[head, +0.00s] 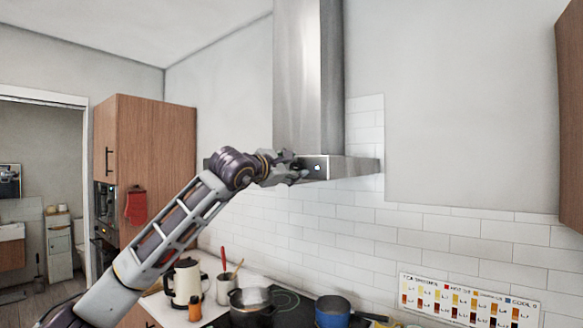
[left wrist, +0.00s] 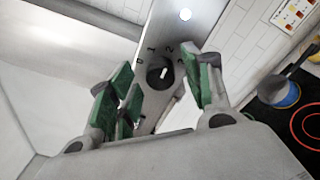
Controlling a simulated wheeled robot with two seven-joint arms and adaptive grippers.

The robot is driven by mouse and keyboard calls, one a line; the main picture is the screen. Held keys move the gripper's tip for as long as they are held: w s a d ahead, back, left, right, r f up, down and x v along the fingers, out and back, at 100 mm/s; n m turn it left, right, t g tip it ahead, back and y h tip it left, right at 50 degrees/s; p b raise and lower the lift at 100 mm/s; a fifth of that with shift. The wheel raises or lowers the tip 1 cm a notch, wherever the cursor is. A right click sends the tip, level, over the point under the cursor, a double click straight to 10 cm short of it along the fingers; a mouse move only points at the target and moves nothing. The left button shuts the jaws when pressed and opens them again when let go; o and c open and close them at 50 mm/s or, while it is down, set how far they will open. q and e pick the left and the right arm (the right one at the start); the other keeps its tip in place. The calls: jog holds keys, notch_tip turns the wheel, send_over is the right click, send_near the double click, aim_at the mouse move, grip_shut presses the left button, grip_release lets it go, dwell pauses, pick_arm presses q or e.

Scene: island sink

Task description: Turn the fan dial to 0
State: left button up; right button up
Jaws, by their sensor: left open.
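The fan dial (left wrist: 158,76) is a dark round knob with a short white mark, set in the metal front strip of the range hood. Printed figures, including 0, 1 and 2, curve around its upper side. The white mark looks turned away from the 0, toward the 1 and 2, but its exact setting is hard to tell. My left gripper (left wrist: 157,68) is open, its green-padded fingers on either side of the dial; contact cannot be told. In the head view my left gripper (head: 290,170) is at the hood front (head: 345,167) and hides the dial. My right gripper is not in view.
Below the hood is a cooktop with a dark pot (head: 250,312) and a blue pan (head: 332,312). A white kettle (head: 185,283) and a utensil holder (head: 226,288) stand to the left. A tall wooden cabinet (head: 155,150) stands behind my left arm.

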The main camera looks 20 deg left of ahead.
pick_arm(q)
jog(key=c, duration=1)
